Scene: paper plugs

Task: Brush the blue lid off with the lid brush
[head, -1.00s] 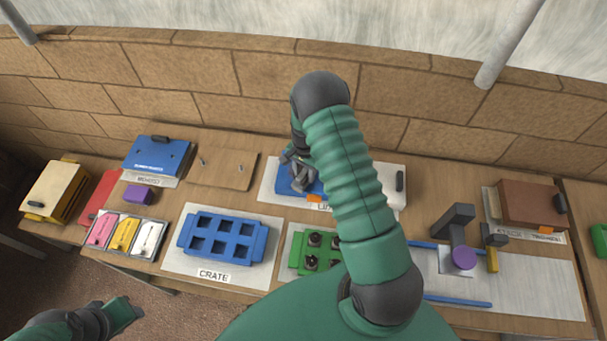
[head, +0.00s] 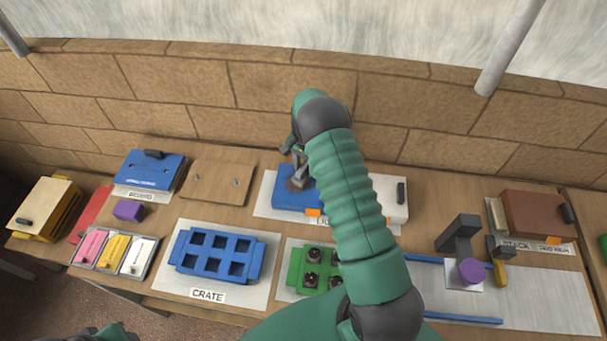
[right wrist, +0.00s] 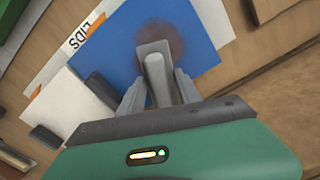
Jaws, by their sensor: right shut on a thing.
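The blue lid (head: 292,201) lies on the white sheet labelled LIDS; it also fills much of the right wrist view (right wrist: 112,45). A round brown dirt patch (right wrist: 183,32) shows on it. My right gripper (head: 298,172) is over the blue lid. In the right wrist view my right gripper (right wrist: 158,92) is shut on a grey tool, apparently the lid brush (right wrist: 154,52). The brush head is over the brown patch and hides part of it; I cannot tell whether it touches. My left gripper (head: 112,333) barely shows at the bottom left edge.
A white lid (head: 388,205) with a dark handle lies right of the blue lid, partly behind my right arm. A blue crate (head: 215,254) and a green block (head: 312,268) stand in front. A grey stand (head: 458,240) and a yellow-handled tool (head: 500,272) are at right.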

